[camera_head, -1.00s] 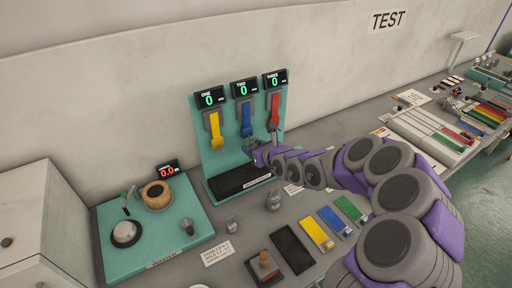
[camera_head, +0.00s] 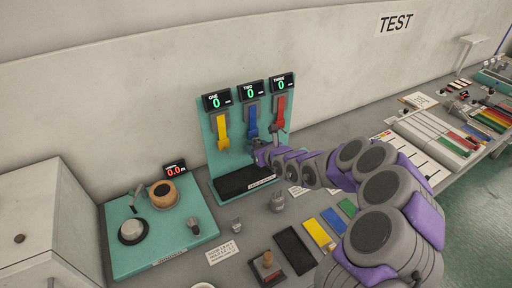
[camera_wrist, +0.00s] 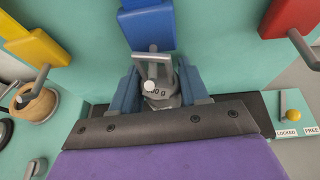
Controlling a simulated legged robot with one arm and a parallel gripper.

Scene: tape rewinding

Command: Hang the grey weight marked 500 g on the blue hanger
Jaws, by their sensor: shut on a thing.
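The grey weight (camera_wrist: 164,100) is between my gripper's two blue-grey fingers (camera_wrist: 160,84) in the wrist view; only "00 g" of its marking shows. The blue hanger (camera_wrist: 147,28) is directly beyond it, with a grey peg ending in a pale round tip. The weight's loop handle overlaps this peg in the picture; I cannot tell whether the peg passes through it. In the head view my gripper (camera_head: 262,158) is just below and right of the blue hanger (camera_head: 252,120), which hangs under display TWO reading 0. The weight is not clear there.
The yellow hanger (camera_head: 222,130) and red hanger (camera_head: 281,110) flank the blue one on the teal stand (camera_head: 212,150). A black pad (camera_head: 243,181) lies below. Two grey weights (camera_head: 277,202) (camera_head: 236,225) stand on the bench in front.

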